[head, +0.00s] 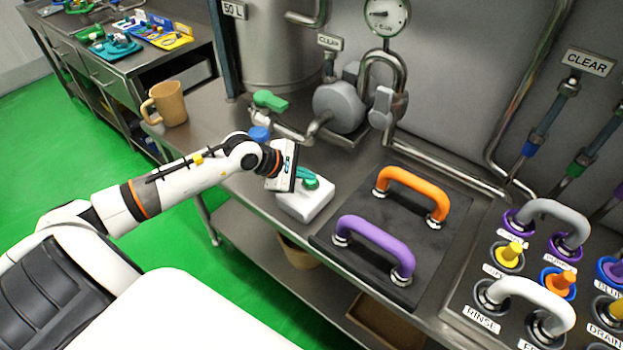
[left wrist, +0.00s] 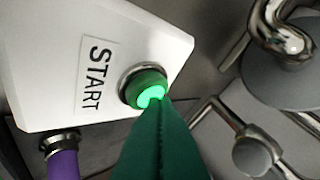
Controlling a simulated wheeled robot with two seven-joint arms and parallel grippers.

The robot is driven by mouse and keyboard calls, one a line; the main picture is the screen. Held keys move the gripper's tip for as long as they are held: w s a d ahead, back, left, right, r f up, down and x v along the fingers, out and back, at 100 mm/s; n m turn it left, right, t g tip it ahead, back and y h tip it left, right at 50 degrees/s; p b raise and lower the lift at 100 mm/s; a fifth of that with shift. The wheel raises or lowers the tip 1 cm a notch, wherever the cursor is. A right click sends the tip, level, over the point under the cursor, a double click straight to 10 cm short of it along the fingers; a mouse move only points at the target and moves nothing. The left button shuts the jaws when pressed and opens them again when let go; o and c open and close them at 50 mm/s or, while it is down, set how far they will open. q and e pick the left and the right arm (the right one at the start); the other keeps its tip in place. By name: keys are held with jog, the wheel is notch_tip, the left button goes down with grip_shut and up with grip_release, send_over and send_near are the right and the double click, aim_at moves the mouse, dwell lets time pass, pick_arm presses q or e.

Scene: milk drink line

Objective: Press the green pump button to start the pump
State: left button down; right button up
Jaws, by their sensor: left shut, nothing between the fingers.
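The green pump button (left wrist: 150,90) sits in a metal ring on a white box (left wrist: 60,55) labelled START. The button's face glows bright green in the left wrist view. The white box (head: 304,205) stands on the steel bench in the head view. My left gripper (head: 307,178) is over the box, its green fingers shut and empty. In the left wrist view the fingertips (left wrist: 160,104) overlap the lower edge of the button. They are at or very near it; I cannot tell whether they press it. My right gripper is not in view.
A black plate with an orange handle (head: 413,190) and a purple handle (head: 374,245) lies right of the box. A grey pump (head: 340,106) with pipes stands behind it. A tan mug (head: 168,103) is at the left. A labelled button panel is at the right.

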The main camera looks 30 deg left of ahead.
aim_at(306, 183)
pick_arm(q)
jog(key=shift+r, duration=0.75)
jog(key=shift+p, duration=0.3)
notch_tip(306, 183, up, 6)
jog(key=p, duration=0.3)
